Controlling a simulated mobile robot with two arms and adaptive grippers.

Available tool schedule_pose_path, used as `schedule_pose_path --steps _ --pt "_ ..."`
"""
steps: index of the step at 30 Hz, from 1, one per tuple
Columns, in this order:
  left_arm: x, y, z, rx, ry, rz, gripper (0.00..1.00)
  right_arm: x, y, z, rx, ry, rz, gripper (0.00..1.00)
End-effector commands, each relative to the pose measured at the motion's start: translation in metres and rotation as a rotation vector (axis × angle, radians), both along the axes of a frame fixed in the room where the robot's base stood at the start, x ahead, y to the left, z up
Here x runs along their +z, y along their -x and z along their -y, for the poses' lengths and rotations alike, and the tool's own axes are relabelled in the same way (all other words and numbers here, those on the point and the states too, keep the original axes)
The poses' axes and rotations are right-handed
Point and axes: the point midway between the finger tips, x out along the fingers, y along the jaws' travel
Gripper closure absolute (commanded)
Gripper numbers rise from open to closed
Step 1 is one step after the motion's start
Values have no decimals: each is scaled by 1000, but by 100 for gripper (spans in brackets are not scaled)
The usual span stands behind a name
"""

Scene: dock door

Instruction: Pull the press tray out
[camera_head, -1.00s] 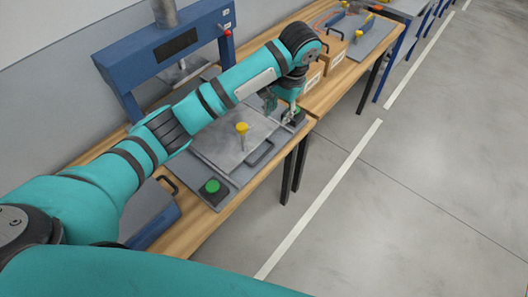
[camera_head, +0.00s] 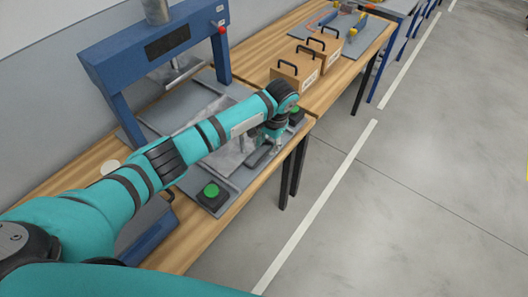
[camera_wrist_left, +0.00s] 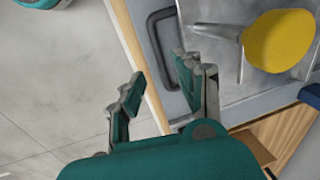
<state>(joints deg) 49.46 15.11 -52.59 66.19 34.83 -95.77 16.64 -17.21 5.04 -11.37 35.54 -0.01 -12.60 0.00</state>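The press tray (camera_head: 222,166) is a light grey plate lying on the bench below the blue press. Its dark handle (camera_head: 258,156) is at the front edge and also shows in the wrist view (camera_wrist_left: 154,42). A yellow knob (camera_wrist_left: 281,40) on a metal stem stands on the tray; my left arm hides it in the head view. My left gripper (camera_head: 272,144) is over the tray's front edge, close to the handle. In the wrist view the gripper (camera_wrist_left: 158,84) has its fingers apart, with the lower end of the handle showing between them. I cannot tell whether they touch it. My right gripper is not in view.
The blue press frame (camera_head: 165,44) stands behind the tray. Green push buttons sit at the near left (camera_head: 210,190) and far right (camera_head: 296,113) of the tray. Cardboard boxes with handles (camera_head: 297,72) stand farther along the bench. The floor (camera_head: 385,210) in front is clear.

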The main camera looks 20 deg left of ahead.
Motion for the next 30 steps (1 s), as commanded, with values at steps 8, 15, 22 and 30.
schedule_pose_path --steps 8,15,22,30 --pt "-46 -2 -8 -1 -1 -2 66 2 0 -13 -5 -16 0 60" --pt "-59 -4 -10 -1 0 1 66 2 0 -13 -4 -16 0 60" --pt "-59 -4 -10 -1 0 1 67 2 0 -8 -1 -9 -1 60" --pt "-59 -4 -10 -1 0 1 100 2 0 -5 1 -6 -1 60"
